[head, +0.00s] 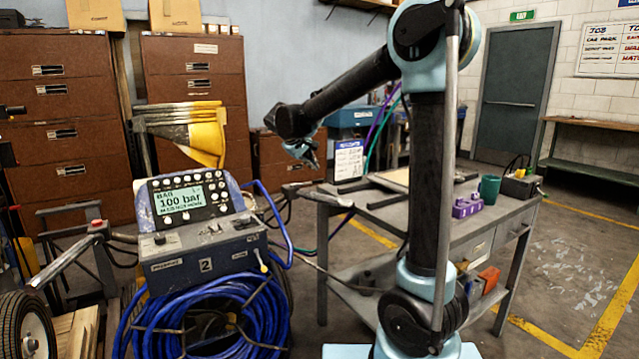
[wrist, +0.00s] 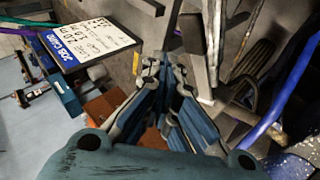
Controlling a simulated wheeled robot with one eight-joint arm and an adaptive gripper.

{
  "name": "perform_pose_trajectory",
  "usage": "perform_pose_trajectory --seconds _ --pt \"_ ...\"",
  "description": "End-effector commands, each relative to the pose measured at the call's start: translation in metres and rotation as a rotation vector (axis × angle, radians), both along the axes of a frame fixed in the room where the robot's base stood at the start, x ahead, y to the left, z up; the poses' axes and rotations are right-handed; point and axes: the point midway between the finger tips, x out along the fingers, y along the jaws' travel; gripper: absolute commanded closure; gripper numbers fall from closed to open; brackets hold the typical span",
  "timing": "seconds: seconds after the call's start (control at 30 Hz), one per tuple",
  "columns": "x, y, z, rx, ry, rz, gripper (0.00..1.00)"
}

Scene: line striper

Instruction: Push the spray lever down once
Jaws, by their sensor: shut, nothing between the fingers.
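The line striper (head: 205,250) stands at the left with a grey control box and a display reading 100 bar. A small lever with a pale tip (head: 261,260) sticks out at the right side of the box. I cannot tell whether it is the spray lever. A grey handle grip (head: 328,199) reaches out right of the machine, and another grip with a red part (head: 97,226) is at the left. My gripper (head: 306,152) is shut and empty, raised behind and above the right grip, apart from it. Its fingers also show in the wrist view (wrist: 165,70).
A metal workbench (head: 410,215) with a green mug (head: 489,188) and purple block (head: 467,205) stands right of the machine. A blue hose (head: 200,320) is coiled below the box. A job card (head: 348,160) stands near my gripper. Drawer cabinets (head: 60,110) line the back; the right floor is open.

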Motion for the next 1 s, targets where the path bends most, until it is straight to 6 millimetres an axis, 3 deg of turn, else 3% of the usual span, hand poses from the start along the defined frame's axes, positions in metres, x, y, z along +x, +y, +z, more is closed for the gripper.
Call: perform_pose_trajectory --seconds 0.4,1.0 --pt "0.004 0.008 0.028 0.000 0.000 0.000 1.00" --pt "0.005 0.008 0.030 0.000 0.000 0.000 1.00"
